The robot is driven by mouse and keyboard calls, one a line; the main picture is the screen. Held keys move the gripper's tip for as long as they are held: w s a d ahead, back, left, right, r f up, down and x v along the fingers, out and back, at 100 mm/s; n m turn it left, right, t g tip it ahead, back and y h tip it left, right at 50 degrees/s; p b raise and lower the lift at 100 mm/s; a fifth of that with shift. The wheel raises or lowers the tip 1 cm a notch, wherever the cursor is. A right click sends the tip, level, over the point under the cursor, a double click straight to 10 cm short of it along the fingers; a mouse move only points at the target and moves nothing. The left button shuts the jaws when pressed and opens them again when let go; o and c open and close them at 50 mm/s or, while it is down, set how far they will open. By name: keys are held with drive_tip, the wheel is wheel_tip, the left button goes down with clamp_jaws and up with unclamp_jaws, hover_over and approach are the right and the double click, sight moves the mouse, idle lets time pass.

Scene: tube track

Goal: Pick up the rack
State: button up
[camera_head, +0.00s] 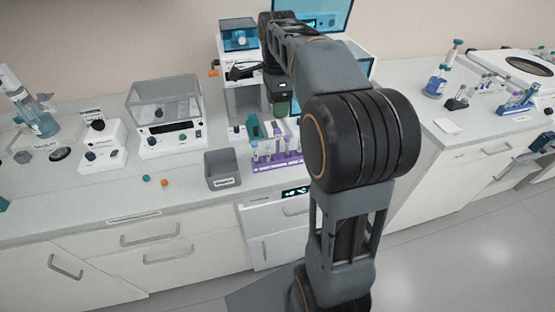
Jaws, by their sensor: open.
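A purple rack (277,165) holding several tubes with purple or teal caps stands on the left bench near its front edge, in the middle of the view. It looks upright. My gripper (282,108) hangs above and slightly behind the rack, apart from it. It is open; the fingers are small and dark here and partly hidden by my own arm. My arm also covers the space just right of the rack. A second, blue rack (518,106) with tubes stands on the right bench.
A grey open bin (222,169) stands just left of the rack. A balance with a clear cover (165,110) is further left. White equipment (243,98) stands behind the rack. Small orange and teal pieces lie on the bench. Bare bench (95,195) lies at the front left.

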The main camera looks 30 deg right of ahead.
sight(277, 131)
wheel_tip(277, 131, down, 11)
drive_tip(key=shift+r, duration=0.1)
idle(0.6)
drive_tip(key=shift+c, duration=0.2)
clamp_jaws()
drive_tip(key=shift+r, duration=0.1)
drive_tip(key=shift+r, duration=0.65)
drive_tip(key=s+a+r+b, duration=0.1)
drive_tip(key=s+a+r, duration=0.1)
drive_tip(key=s+r, duration=0.9)
drive_tip(key=s, duration=0.2)
drive_tip(key=shift+s+a+r+b, duration=0.2)
drive_tip(key=shift+s+a+b, duration=0.15)
drive_tip(key=shift+b, duration=0.05)
